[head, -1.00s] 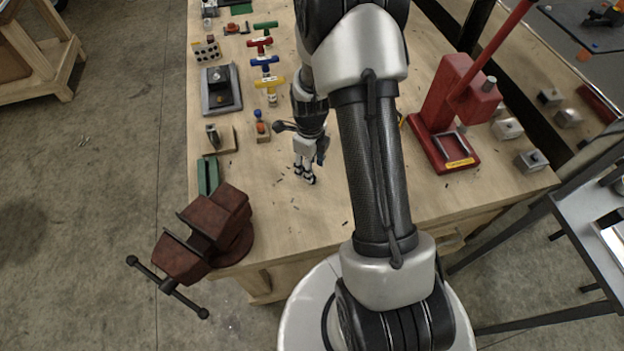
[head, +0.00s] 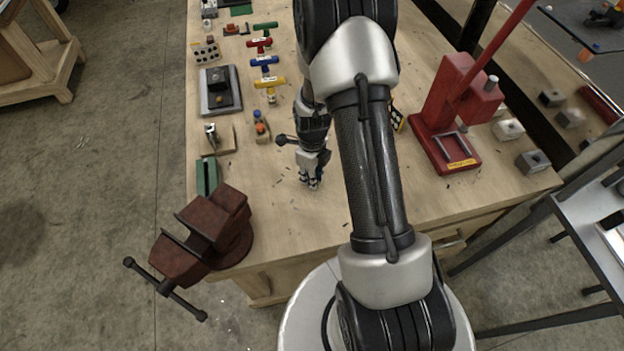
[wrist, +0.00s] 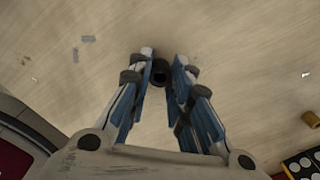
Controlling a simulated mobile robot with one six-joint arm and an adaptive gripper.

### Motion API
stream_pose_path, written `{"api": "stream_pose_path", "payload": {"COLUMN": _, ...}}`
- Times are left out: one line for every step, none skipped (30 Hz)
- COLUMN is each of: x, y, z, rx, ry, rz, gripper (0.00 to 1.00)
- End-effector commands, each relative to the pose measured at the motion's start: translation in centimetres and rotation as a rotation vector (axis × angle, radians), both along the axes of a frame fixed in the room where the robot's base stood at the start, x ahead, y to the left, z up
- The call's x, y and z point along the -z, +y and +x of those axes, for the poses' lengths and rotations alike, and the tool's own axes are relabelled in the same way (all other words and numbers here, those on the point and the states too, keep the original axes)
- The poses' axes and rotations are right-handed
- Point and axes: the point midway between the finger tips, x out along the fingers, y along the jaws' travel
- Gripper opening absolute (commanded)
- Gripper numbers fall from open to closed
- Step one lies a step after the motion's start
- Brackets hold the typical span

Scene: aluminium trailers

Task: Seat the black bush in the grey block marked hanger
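The black bush (wrist: 160,72) shows in the wrist view as a small dark ring between my fingertips, just above or on the wooden bench. My gripper (wrist: 161,68) points down with both fingers against the bush's sides. In the head view my gripper (head: 311,184) is low over the bench's front middle, and the bush cannot be made out there. Grey blocks stand right of the red press, one (head: 508,129) behind another (head: 532,160) near the bench's right edge. I cannot read a hanger mark on either.
The red press (head: 445,120) stands to the right, the brown vise (head: 205,235) at the front left corner. Coloured T-handled tools (head: 264,60) and small fixtures line the left side. A brass-coloured piece (wrist: 311,118) lies near a black holed plate (wrist: 301,165). Bench around my gripper is mostly clear.

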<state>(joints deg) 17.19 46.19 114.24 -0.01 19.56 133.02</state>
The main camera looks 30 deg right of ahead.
Motion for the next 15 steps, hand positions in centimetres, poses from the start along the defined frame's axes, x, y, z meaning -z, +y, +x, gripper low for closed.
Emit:
{"api": "stream_pose_path", "payload": {"x": 0.0, "y": 0.0, "z": 0.0, "rx": 0.0, "ry": 0.0, "rz": 0.0, "gripper": 0.12}}
{"api": "stream_pose_path", "payload": {"x": 0.0, "y": 0.0, "z": -0.01, "rx": 0.0, "ry": 0.0, "rz": 0.0, "gripper": 0.1}}
{"api": "stream_pose_path", "payload": {"x": -0.01, "y": 0.0, "z": 0.0, "rx": 0.0, "ry": 0.0, "rz": 0.0, "gripper": 0.07}}
{"api": "stream_pose_path", "payload": {"x": -0.01, "y": 0.0, "z": -0.01, "rx": 0.0, "ry": 0.0, "rz": 0.0, "gripper": 0.06}}
{"api": "stream_pose_path", "payload": {"x": -0.01, "y": 0.0, "z": -0.01, "rx": 0.0, "ry": 0.0, "rz": 0.0, "gripper": 0.04}}
{"api": "stream_pose_path", "payload": {"x": -0.01, "y": 0.0, "z": 0.0, "rx": 0.0, "ry": 0.0, "rz": 0.0, "gripper": 0.02}}
{"api": "stream_pose_path", "payload": {"x": -0.01, "y": 0.0, "z": 0.0, "rx": 0.0, "ry": 0.0, "rz": 0.0, "gripper": 0.02}}
{"api": "stream_pose_path", "payload": {"x": -0.01, "y": 0.0, "z": 0.0, "rx": 0.0, "ry": 0.0, "rz": 0.0, "gripper": 0.02}}
{"api": "stream_pose_path", "payload": {"x": -0.01, "y": 0.0, "z": 0.0, "rx": 0.0, "ry": 0.0, "rz": 0.0, "gripper": 0.02}}
{"api": "stream_pose_path", "payload": {"x": -0.01, "y": 0.0, "z": 0.0, "rx": 0.0, "ry": 0.0, "rz": 0.0, "gripper": 0.02}}
{"api": "stream_pose_path", "payload": {"x": -0.01, "y": 0.0, "z": 0.0, "rx": 0.0, "ry": 0.0, "rz": 0.0, "gripper": 0.02}}
{"api": "stream_pose_path", "payload": {"x": -0.04, "y": 0.0, "z": 0.0, "rx": 0.0, "ry": 0.0, "rz": 0.0, "gripper": 0.02}}
{"api": "stream_pose_path", "payload": {"x": -0.08, "y": 0.0, "z": 0.0, "rx": 0.0, "ry": 0.0, "rz": 0.0, "gripper": 0.02}}
{"api": "stream_pose_path", "payload": {"x": -0.17, "y": 0.0, "z": 0.01, "rx": 0.0, "ry": 0.0, "rz": 0.0, "gripper": 0.02}}
{"api": "stream_pose_path", "payload": {"x": -0.33, "y": -0.01, "z": 0.03, "rx": 0.0, "ry": 0.0, "rz": 0.0, "gripper": 0.02}}
